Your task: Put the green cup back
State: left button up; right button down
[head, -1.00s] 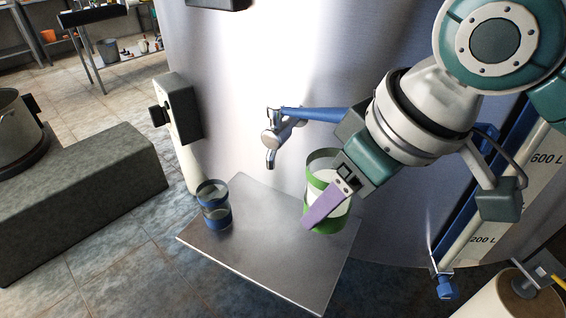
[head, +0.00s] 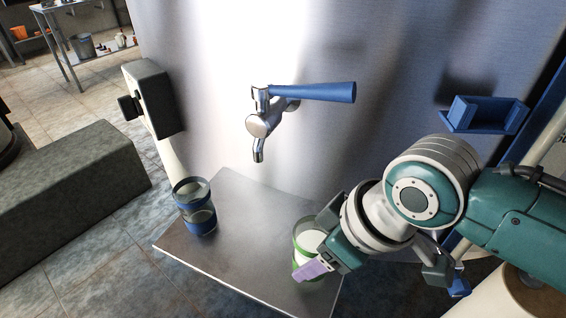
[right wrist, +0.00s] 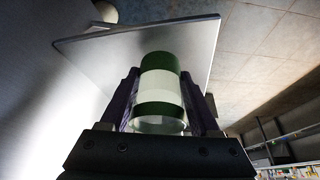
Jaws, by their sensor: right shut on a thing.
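The green cup (head: 309,240) is a clear cup with green bands and white contents. In the head view it shows over the right part of the metal shelf (head: 250,265). My right gripper (head: 318,268), with purple fingers, is shut on it from the right. In the right wrist view the green cup (right wrist: 160,90) sits between the two fingers, with the shelf (right wrist: 200,40) behind it. I cannot tell whether its base touches the shelf. My left gripper is not in view.
A blue-banded cup (head: 195,207) stands on the shelf's left part. A tap (head: 262,125) with a blue lever (head: 315,92) sticks out of the steel tank above the shelf. A blue bracket (head: 485,113) is on the tank at right. The shelf's middle is clear.

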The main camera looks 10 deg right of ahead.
jog(key=shift+f, duration=0.35)
jog(key=shift+f, duration=0.1)
jog(key=shift+w+f, duration=0.1)
jog(key=shift+c, duration=0.5)
grip_release()
